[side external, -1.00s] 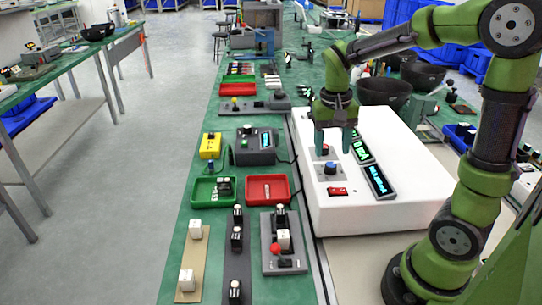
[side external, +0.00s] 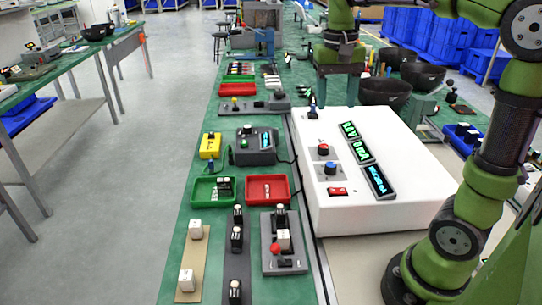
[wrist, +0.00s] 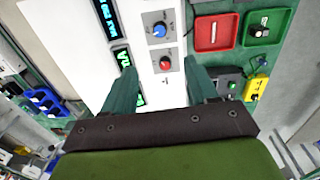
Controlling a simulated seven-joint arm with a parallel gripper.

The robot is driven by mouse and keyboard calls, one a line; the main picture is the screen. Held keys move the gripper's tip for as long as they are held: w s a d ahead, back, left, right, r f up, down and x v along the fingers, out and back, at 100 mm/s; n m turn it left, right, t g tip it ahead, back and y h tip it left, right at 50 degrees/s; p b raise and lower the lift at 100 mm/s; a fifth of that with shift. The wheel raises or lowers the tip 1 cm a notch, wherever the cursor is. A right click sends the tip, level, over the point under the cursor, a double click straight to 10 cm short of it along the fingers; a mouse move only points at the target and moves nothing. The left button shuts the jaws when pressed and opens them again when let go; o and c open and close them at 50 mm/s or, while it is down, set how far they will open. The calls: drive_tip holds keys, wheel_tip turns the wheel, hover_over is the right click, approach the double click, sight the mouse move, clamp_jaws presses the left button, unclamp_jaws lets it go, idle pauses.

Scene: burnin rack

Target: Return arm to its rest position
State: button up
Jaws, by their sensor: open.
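My gripper (side external: 338,88) is raised above the far end of the white box in the side view, its two green fingers apart and pointing down with nothing between them. In the wrist view my gripper (wrist: 161,88) shows open and empty over the white panel. The white box (side external: 420,185) carries a red knob (side external: 323,149), a blue knob (side external: 331,168), a red rocker switch (side external: 338,191) and several lit displays (side external: 379,180). The blue knob (wrist: 159,30) and red knob (wrist: 165,63) also show in the wrist view.
Left of the box, the green bench holds a red tray (side external: 268,199), a green tray (side external: 201,190), a grey device (side external: 254,157) and a yellow box (side external: 210,146). Dark bowls (side external: 384,101) stand behind the box. The air above the box's near half is clear.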

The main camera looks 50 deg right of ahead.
drive_tip(key=s+a+f+n+t+y, duration=0.1)
drive_tip(key=s+a+f+n+t, duration=0.1)
drive_tip(key=a, duration=0.4)
drive_tip(key=s+a+f+n+t+y, duration=0.1)
drive_tip(key=s+a+f+n+t, duration=0.1)
drive_tip(key=s+a+t, duration=0.3)
drive_tip(key=shift+s+a+f+n+t, duration=0.3)
drive_tip(key=shift+a+f+n, duration=0.1)
drive_tip(key=shift+f, duration=0.2)
